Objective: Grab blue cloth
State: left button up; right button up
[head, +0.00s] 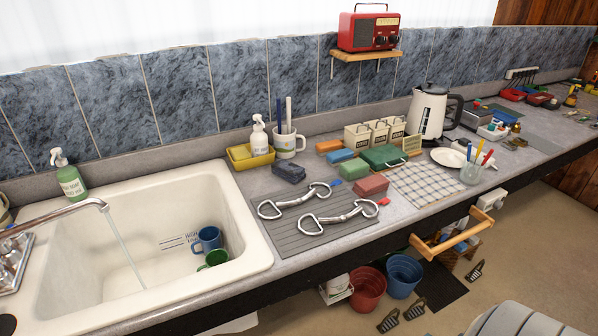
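A small dark blue folded bundle (288,172), which looks like a cloth, lies on the grey counter behind the grey ribbed mat (330,236) and in front of the yellow tray (250,158). A brighter blue block (354,169), like a sponge, lies further right beside the green case (384,158). A white and blue-grey checkered cloth (428,185) lies flat near the counter's front edge. Neither of my grippers shows in the head view, so nothing is seen held.
Two metal horse bits (345,218) lie on the mat. A white mug with brushes (288,142) and a soap bottle (259,136) stand behind the bundle. The sink (60,262) is left, its tap (60,222) running. Red (367,288) and blue (404,275) buckets stand below the counter.

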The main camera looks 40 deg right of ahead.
aim_at(293, 173)
jog(key=z, duration=1.1)
